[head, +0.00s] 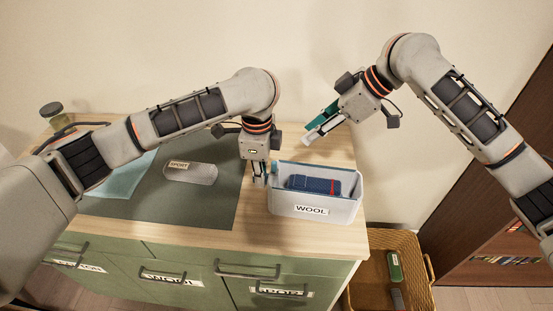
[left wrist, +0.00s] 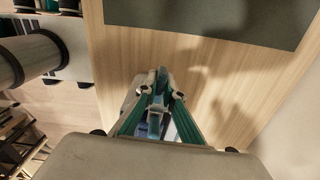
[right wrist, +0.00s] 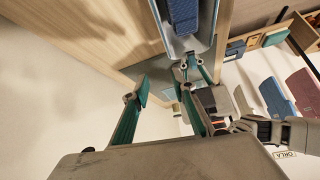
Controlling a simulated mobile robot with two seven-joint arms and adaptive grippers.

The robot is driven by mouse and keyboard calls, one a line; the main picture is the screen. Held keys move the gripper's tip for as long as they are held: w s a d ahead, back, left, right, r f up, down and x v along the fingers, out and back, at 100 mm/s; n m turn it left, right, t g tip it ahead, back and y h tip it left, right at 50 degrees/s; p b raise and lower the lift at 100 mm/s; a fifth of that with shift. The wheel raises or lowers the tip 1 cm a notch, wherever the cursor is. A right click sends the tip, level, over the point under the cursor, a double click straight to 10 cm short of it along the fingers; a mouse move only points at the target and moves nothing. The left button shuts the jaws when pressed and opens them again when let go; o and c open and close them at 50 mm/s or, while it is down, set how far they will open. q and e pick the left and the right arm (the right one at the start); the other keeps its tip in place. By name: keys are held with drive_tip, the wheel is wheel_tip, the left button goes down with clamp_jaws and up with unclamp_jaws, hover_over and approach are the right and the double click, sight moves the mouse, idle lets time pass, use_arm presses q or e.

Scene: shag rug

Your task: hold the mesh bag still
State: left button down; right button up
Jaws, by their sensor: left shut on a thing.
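I cannot pick out a mesh bag for certain. A light grey bin (head: 313,205) labelled WOOL stands near the right end of the counter with a folded dark blue item (head: 318,186) inside; this item also shows in the right wrist view (right wrist: 183,14). My left gripper (head: 264,178) points down at the bin's left end, shut on what looks like its blue-grey end wall; its fingers (left wrist: 160,88) partly hide the contact. My right gripper (head: 322,128) is open and empty, above and behind the bin; its spread fingers show in the right wrist view (right wrist: 163,84).
A dark mat (head: 205,205) covers the counter's left part, bearing a grey flat item (head: 190,175) labelled SPORT and a light blue cloth (head: 120,180). A jar (head: 52,112) stands at the far left. A wicker basket (head: 415,275) sits below the counter's right end.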

drive_tip(key=n+h, duration=0.1)
drive_tip(key=h, duration=0.1)
approach(276, 162)
wheel_tip(276, 162, up, 2)
drive_tip(key=w, duration=0.2)
drive_tip(key=s+g, duration=0.1)
drive_tip(key=shift+h, duration=0.4)
drive_tip(key=x, duration=1.1)
drive_tip(key=shift+s+a, duration=0.1)
clamp_jaws()
